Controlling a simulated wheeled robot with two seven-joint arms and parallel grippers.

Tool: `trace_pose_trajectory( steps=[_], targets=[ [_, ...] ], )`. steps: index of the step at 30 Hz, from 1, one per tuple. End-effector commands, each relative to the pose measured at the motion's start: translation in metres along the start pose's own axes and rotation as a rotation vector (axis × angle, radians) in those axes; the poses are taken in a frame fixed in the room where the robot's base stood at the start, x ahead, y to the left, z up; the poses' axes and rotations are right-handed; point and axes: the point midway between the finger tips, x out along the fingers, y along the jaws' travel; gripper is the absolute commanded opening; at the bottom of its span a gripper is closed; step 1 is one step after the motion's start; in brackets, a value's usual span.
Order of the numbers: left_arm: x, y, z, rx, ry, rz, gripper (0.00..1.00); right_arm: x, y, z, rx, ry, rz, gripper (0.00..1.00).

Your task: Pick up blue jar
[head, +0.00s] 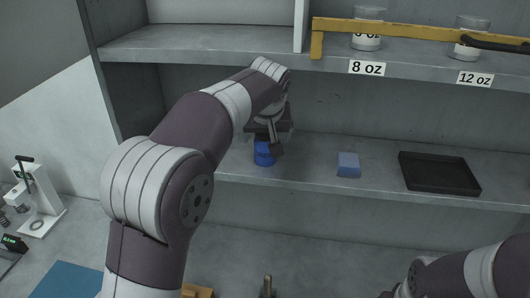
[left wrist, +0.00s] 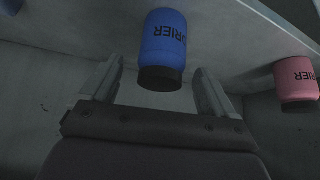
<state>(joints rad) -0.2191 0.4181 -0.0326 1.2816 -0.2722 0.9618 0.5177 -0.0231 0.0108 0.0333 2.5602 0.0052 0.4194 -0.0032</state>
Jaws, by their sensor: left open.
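The blue jar (head: 264,155) stands on the lower shelf in the head view, partly hidden by my left gripper (head: 268,138). In the left wrist view the blue jar (left wrist: 165,38) appears upside down, with a dark lid and dark lettering. My left gripper's fingers (left wrist: 159,68) are open, one on each side of the jar as seen in that view, with visible gaps. I see no grip on the jar. My right arm shows at the lower right of the head view, but its gripper is out of sight.
A pink jar (left wrist: 296,80) is nearby in the left wrist view. Bare shelf separates block and tray.

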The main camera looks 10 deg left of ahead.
Motion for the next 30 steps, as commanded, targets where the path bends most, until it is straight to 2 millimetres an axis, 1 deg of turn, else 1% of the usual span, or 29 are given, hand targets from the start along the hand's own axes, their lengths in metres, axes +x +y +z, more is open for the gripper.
trace_pose_trajectory(
  steps=[1,2,3,6,12,13,14,15,18,30],
  targets=[
    [0.015,-0.001,0.001,-0.002,-0.001,-0.001,0.88,0.009,0.0,0.001,0.0,0.0,0.0,0.43],
    [0.017,-0.002,-0.002,-0.001,-0.003,-0.001,0.88,0.006,0.0,0.001,0.0,-0.001,0.0,0.43],
    [0.02,-0.001,-0.004,0.0,-0.002,-0.001,0.88,-0.001,0.0,0.0,0.0,-0.001,0.0,0.43],
    [0.03,-0.001,-0.003,0.0,-0.001,0.0,0.88,-0.002,0.0,-0.001,0.0,0.001,0.0,0.43],
    [0.032,-0.001,-0.002,0.0,0.0,0.001,0.88,-0.001,0.0,0.0,0.0,0.0,0.0,0.43],
    [0.032,-0.001,-0.002,0.0,0.0,0.001,0.82,-0.001,0.0,0.0,0.0,0.0,0.0,0.43],
    [0.032,-0.001,-0.002,0.001,0.0,0.001,0.72,-0.001,0.0,0.0,0.0,0.0,0.0,0.43],
    [0.032,-0.001,-0.002,0.001,0.0,0.001,0.59,-0.001,0.0,0.0,0.0,0.0,0.0,0.43],
    [0.032,-0.001,-0.002,0.001,0.0,0.001,0.29,-0.001,0.0,0.0,0.0,0.0,0.0,0.43],
    [0.03,-0.003,-0.004,0.001,-0.001,0.001,0.29,-0.005,0.0,-0.001,0.0,0.0,0.0,0.43]
  ],
)
